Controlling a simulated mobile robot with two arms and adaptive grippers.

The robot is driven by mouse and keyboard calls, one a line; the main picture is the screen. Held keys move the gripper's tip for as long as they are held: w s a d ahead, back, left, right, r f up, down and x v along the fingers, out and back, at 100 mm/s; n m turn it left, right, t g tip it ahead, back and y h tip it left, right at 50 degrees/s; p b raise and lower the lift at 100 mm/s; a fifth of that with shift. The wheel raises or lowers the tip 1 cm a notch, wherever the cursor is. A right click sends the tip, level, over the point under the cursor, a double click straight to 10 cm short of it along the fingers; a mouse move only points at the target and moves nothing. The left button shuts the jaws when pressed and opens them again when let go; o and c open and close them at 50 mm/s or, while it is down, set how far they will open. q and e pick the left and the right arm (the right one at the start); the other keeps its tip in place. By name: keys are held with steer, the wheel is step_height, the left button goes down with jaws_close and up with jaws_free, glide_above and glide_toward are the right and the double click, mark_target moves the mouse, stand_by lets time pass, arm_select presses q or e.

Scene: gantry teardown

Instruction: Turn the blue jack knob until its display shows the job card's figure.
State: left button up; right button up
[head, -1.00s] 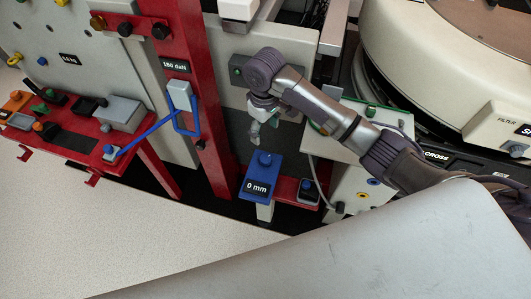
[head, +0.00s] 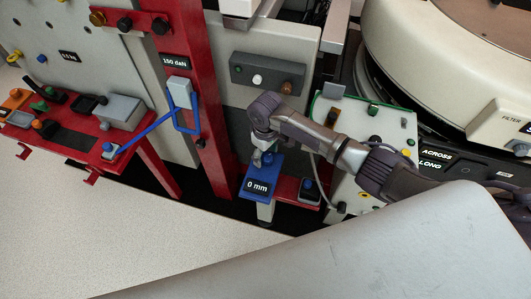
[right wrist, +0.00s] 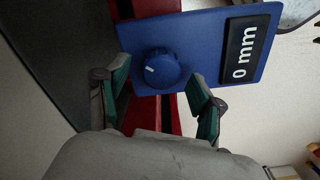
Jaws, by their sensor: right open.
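The blue jack (head: 257,187) stands beside the red post, and its display (head: 257,188) reads 0 mm. In the right wrist view the round blue jack knob (right wrist: 161,69) with a white mark sits on the blue panel (right wrist: 200,35), next to the display (right wrist: 244,48). My right gripper (head: 265,155) is over the knob in the head view. In the right wrist view its green-padded fingers (right wrist: 160,100) are spread open, one on each side below the knob, with gaps to it. The job card is not clearly identifiable. My left gripper is not in view.
A red post (head: 205,100) with a 150 daN label (head: 175,62) and a blue handle (head: 185,115) stands left of the jack. A red ledge (head: 292,188) with a small dark block (head: 309,191) lies right of it. A pale control box (head: 375,125) stands further right.

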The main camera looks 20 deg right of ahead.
steer(key=shift+c, duration=0.3)
steer(key=c, duration=1.1)
steer(key=shift+r+m+p, duration=0.2)
steer(key=shift+m+p, duration=0.3)
steer(key=shift+p, duration=0.45)
steer(key=m+p, duration=0.3)
steer(key=shift+m+p, duration=1.1)
steer(key=shift+d+f+m+p, duration=0.1)
steer(key=shift+m+p, duration=0.45)
steer(key=shift+m, duration=0.25)
steer(key=o, duration=1.2)
steer(key=shift+f, duration=0.1)
steer(key=shift+c, duration=0.2)
